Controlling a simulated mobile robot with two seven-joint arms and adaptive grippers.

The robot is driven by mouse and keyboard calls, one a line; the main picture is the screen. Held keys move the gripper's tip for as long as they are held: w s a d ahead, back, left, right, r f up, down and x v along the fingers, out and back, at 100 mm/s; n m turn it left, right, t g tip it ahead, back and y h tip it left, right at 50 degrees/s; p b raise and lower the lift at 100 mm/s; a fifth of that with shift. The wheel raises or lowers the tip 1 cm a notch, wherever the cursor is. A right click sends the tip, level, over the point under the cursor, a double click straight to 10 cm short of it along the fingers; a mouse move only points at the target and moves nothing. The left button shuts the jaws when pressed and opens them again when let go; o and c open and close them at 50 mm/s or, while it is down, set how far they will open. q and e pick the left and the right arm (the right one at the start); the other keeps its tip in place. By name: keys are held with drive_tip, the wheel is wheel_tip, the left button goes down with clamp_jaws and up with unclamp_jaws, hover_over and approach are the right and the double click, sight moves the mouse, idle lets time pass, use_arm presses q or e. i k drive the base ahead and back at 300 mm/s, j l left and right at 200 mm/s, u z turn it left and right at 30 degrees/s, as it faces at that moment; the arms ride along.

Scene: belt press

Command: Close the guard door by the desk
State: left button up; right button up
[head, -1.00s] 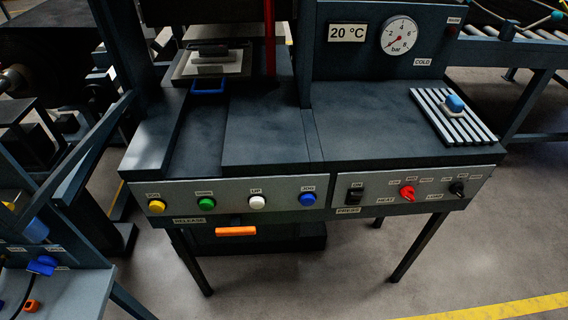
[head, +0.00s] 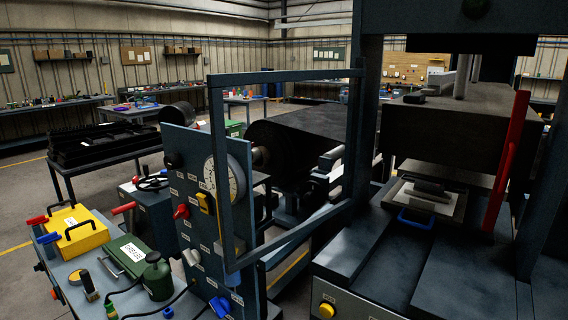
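The guard door is a dark open rectangular frame (head: 218,150) at the middle of the head view. Its right side meets the press's left post (head: 367,120), and it stands swung out to the left, open. I cannot tell whether the door touches the panel. The press opening to the right of the post shows a plate with a blue handle (head: 415,218) inside. Neither of my grippers shows.
A red upright bar (head: 507,160) stands at the press's right. A large black roll (head: 290,140) lies behind the door. A narrow gap separates desk and press.

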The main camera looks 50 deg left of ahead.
sight(215, 83)
drive_tip(key=k+j+z, duration=0.3)
drive_tip(key=k+j, duration=1.05)
drive_tip(key=j+z, duration=0.25)
drive_tip(key=j, duration=1.95)
drive_tip(key=k, duration=0.55)
